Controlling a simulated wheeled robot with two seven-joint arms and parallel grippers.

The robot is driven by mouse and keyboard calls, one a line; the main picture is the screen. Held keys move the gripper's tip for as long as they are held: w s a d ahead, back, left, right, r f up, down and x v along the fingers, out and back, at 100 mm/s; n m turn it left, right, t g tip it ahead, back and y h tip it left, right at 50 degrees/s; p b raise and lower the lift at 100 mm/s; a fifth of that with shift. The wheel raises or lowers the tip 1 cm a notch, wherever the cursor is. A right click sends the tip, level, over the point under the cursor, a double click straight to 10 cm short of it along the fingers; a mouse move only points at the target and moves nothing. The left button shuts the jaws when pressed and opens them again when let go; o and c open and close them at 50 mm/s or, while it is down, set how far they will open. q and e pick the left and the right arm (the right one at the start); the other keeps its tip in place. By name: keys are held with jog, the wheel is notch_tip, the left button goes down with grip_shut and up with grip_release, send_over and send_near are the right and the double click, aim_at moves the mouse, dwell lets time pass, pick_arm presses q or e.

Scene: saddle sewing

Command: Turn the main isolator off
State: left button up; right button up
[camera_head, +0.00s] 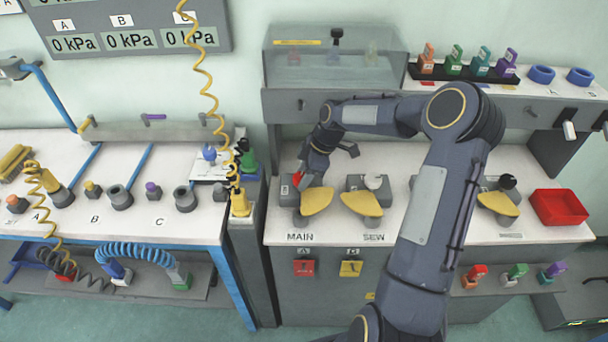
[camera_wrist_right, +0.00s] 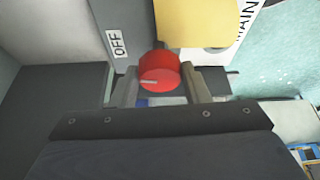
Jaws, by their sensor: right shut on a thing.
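The main isolator is a red round knob (camera_wrist_right: 158,72) with a pale line, on a grey box beside the MAIN label. It also shows as a small red patch in the head view (camera_head: 297,179). An OFF label (camera_wrist_right: 118,44) is on the box, up and left of the knob in the wrist view; the pale line lies roughly level. My right gripper (camera_wrist_right: 163,88) has a finger on each side of the knob and is shut on it. In the head view the right gripper (camera_head: 306,176) reaches down behind the first yellow pad. My left gripper is not in view.
Yellow pads (camera_head: 361,203) stand in a row on the white worktop, close to the gripper. A red tray (camera_head: 559,207) sits at the right end. A clear cover (camera_head: 333,57) stands behind. A second bench with coiled yellow hoses (camera_head: 205,85) is at left.

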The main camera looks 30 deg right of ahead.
jog(key=shift+w+d+n+g, duration=0.1)
jog(key=shift+n+g, duration=0.3)
jog(key=shift+n, duration=0.6)
jog(key=o, duration=1.4)
